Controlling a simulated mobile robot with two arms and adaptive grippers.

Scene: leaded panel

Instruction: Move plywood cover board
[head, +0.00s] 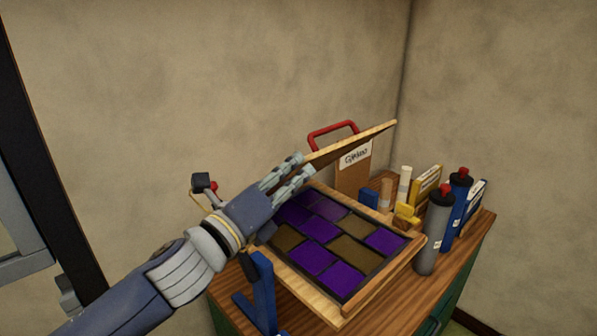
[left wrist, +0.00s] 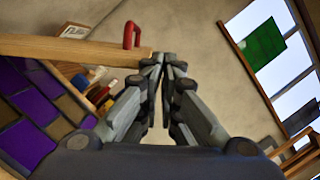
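The plywood cover board (head: 350,145) is a thin, light wooden sheet, raised and tilted above the leaded panel in the head view. It shows edge-on at the left of the left wrist view (left wrist: 75,48). My left gripper (head: 297,168) is at the board's near left end, fingertips together at its edge (left wrist: 165,62); it looks shut on the board, though the exact contact is partly hidden. The leaded panel (head: 320,230), with purple and brown panes, lies in a wooden frame below and right of the gripper. My right gripper is not in view.
The wooden bench top (head: 400,300) holds a grey bottle (head: 434,235), a blue bottle (head: 460,205) and small boxes at right. A red-handled case (head: 354,170) stands behind the board. A blue stand (head: 262,285) is below my left wrist. The wall behind is bare.

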